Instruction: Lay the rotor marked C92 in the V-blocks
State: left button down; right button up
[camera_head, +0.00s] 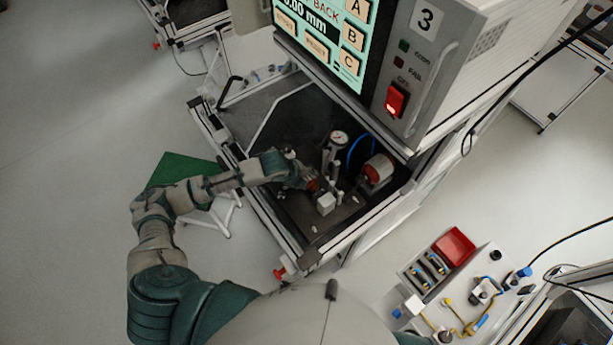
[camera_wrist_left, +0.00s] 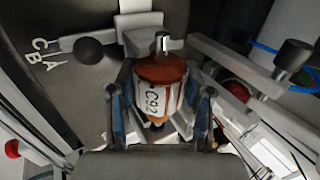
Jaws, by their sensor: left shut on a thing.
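The rotor marked C92 (camera_wrist_left: 158,92) has copper-coloured ends, a pale labelled middle and a steel shaft. My left gripper (camera_wrist_left: 160,112) is shut on it, with a finger on each side, as the left wrist view shows. In the head view my left gripper (camera_head: 308,183) reaches into the test bench, and the rotor there is small and mostly hidden. A white block (camera_head: 325,203) stands beside the gripper. In the wrist view a pale block (camera_wrist_left: 140,25) lies just beyond the shaft end; I cannot tell whether the shaft touches it. My right gripper is not in view.
The bench holds a dial gauge (camera_head: 338,139) and a red-faced cylindrical part (camera_head: 378,168). The station's screen (camera_head: 322,38) overhangs the back. A black ball knob (camera_wrist_left: 89,50) sits near the letters A, B and C. A side table carries a red tray (camera_head: 454,245).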

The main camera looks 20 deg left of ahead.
pick_arm(q)
jog(key=shift+c, duration=2.1)
grip_release()
jog(key=shift+o, duration=0.2)
jog(key=v, duration=1.2)
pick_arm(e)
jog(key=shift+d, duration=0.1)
pick_arm(q)
jog(key=shift+a+f, duration=0.1)
